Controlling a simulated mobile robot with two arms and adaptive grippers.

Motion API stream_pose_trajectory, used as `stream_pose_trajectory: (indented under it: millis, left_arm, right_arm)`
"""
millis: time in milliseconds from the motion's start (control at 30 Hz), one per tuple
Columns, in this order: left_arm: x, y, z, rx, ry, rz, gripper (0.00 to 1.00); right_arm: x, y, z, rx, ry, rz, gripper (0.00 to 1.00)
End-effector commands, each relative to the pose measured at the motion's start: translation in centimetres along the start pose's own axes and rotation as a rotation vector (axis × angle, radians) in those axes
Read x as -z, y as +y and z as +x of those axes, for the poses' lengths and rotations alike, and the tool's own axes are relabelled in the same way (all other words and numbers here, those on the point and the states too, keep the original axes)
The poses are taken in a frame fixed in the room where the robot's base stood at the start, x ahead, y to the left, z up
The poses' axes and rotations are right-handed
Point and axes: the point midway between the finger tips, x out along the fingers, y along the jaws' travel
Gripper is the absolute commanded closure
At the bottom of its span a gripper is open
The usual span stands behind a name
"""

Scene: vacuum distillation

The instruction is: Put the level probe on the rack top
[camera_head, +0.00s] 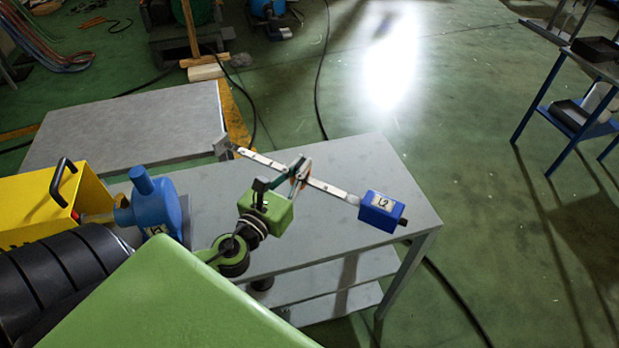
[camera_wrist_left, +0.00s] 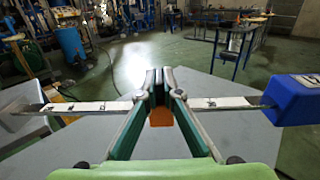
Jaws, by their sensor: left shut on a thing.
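The level probe is a flat, pale strip with a blue box head (camera_head: 380,211) marked "L2" at its right end and a small grey piece at its left end. My left gripper (camera_head: 300,172) is shut on the strip near its middle. The probe lies across the fingers, and its blue head is on the right in the left wrist view (camera_wrist_left: 294,100). A grey-topped rack (camera_head: 375,160) with shelves below is under the probe. The probe appears held above the top, though the gap is hard to judge. My right gripper is not in view.
A blue valve-like device (camera_head: 153,208) and a yellow case (camera_head: 45,205) stand at the left. A lower grey platform (camera_head: 125,125) lies behind. A blue-framed shelf (camera_head: 545,105) with dark trays stands at far right. The grey top's right part looks bare.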

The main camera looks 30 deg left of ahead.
Motion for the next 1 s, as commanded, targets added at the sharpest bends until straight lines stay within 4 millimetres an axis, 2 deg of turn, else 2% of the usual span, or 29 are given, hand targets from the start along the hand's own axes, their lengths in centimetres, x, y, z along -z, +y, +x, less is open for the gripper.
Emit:
stream_pose_trajectory:
  millis: [33,200,367,467,600,900,933,1000]
  left_arm:
    - [1.3,0.0,0.9,-0.003,-0.002,-0.003,1.00]
    - [3.4,-0.2,2.5,-0.001,-0.001,-0.003,1.00]
    - [4.2,-0.2,3.2,-0.001,-0.001,-0.003,1.00]
    - [5.5,-0.3,3.9,-0.001,0.000,-0.002,1.00]
    - [7.6,-0.2,3.8,-0.002,0.000,-0.001,1.00]
    - [7.9,-0.3,3.7,0.000,0.002,-0.002,1.00]
    - [8.1,-0.3,3.6,0.001,0.006,0.000,0.86]
    - [8.1,-0.3,3.6,0.000,0.006,0.000,0.68]
  right_arm:
    - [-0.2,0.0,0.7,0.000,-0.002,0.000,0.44]
    - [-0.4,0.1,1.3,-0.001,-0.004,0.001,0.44]
    - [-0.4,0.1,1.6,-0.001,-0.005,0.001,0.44]
    - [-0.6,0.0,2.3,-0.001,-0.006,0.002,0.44]
    - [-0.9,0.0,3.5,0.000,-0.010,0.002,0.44]
    - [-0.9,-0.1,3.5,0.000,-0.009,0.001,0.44]
    - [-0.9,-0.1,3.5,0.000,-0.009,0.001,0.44]
    - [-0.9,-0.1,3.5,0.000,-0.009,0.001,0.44]
